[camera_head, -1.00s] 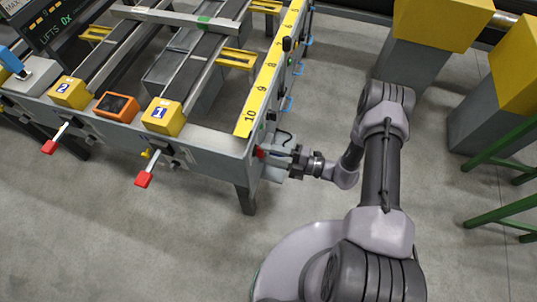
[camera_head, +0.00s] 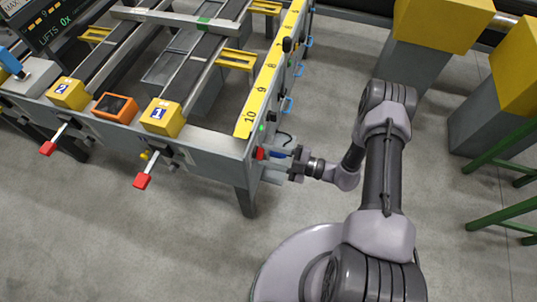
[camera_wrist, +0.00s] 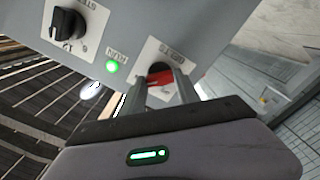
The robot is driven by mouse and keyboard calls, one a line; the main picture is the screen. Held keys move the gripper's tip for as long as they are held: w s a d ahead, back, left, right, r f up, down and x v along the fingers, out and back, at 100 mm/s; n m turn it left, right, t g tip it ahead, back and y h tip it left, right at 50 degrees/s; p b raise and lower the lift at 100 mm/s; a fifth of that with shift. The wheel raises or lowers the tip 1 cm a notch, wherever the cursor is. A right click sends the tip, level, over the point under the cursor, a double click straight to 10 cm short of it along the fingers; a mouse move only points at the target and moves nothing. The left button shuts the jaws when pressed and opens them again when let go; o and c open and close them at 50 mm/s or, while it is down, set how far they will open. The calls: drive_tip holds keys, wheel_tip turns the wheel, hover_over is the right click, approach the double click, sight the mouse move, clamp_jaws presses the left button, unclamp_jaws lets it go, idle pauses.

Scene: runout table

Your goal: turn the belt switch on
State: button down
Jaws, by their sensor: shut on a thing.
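The belt switch is a red handle (camera_wrist: 160,78) on a pale label plate on the grey panel. Its lettering is upside down in the wrist view and hard to read. In the head view, the red handle (camera_head: 260,153) shows at the near right corner of the table frame. My gripper (camera_head: 278,161) reaches it from the right. In the wrist view, the gripper's two grey fingers stand on either side of the handle, shut on it, and partly hide it. A small round lamp (camera_wrist: 112,66) beside the switch glows green.
A black rotary knob (camera_wrist: 68,24) is on the same panel. Two red-ended levers (camera_head: 142,181) stick out from the table's front. Yellow-topped grey blocks (camera_head: 425,45) and a green frame (camera_head: 505,180) stand to the right. Open floor lies in front of the table.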

drive_tip(key=c, duration=0.9)
unclamp_jaws()
drive_tip(key=shift+d, duration=0.15)
drive_tip(key=p+v, duration=0.3)
drive_tip(key=v, duration=1.4)
drive_tip(key=shift+s+d, duration=0.1)
